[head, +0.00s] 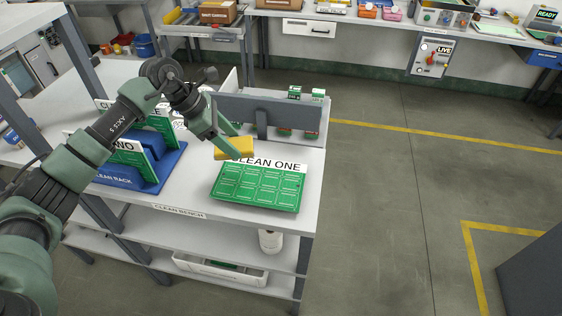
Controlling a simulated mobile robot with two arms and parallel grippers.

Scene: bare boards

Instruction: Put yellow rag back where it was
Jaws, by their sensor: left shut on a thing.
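My left gripper (228,143) is shut on the yellow rag (235,148). It holds the rag over the far left edge of the green board labelled "CLEAN ONE" (257,187), which lies on the clean bench (190,196). I cannot tell whether the rag touches the board. The rag covers part of the board's white label strip. My right gripper is not in view.
A blue clean rack (122,187) with green boards stands left on the bench. A grey upright panel with small green-and-white boxes (318,95) is behind. A white bin (220,268) and a white roll (270,241) are below. Open floor lies right.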

